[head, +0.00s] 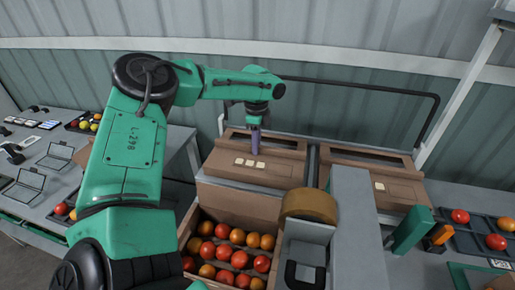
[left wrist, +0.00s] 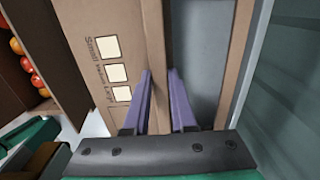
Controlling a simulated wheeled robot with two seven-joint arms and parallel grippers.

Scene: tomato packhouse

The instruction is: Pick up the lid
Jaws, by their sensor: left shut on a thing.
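The lid (head: 262,168) is a flat brown cardboard piece with three pale label squares and a long dark slot along its far side. It lies behind the open box of tomatoes in the head view. In the left wrist view the lid (left wrist: 122,20) shows the same squares and some print. My left gripper (head: 254,148) points down at the lid, near its slot. Its two purple fingers (left wrist: 160,100) are shut on a narrow cardboard strip of the lid between them. The fingertips are partly hidden in the head view. I do not see my right gripper.
A second, similar lid (head: 375,180) lies to the right. The cardboard box (head: 188,226) of red and orange tomatoes stands in front. A grey post with a tan tape roll (head: 309,205) stands close by. A metal wall (head: 400,85) and dark rail are behind.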

